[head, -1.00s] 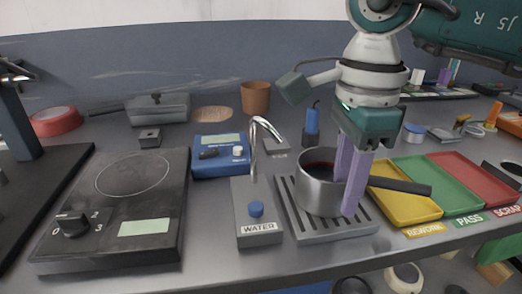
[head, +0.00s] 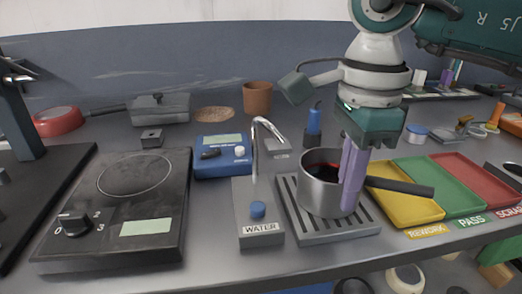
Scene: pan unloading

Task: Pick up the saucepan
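The grey metal saucepan (head: 318,190) stands upright on the slotted drain grate beside the water tap, with dark red contents inside. Its dark handle (head: 405,187) points right. My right gripper (head: 350,190) comes down from above at the pan's right side, where the handle joins. Its two purple fingers are close together and look closed on the pan there. The near finger covers the contact, and the far finger is mostly hidden. My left gripper is not in view.
The grate (head: 335,237) and water tap base (head: 258,215) are close to the pan. A black hot plate (head: 120,205) is at left. Yellow (head: 405,207), green (head: 440,185) and red (head: 478,180) trays lie right, with the yellow one under the handle. A brown cup (head: 257,98) stands behind.

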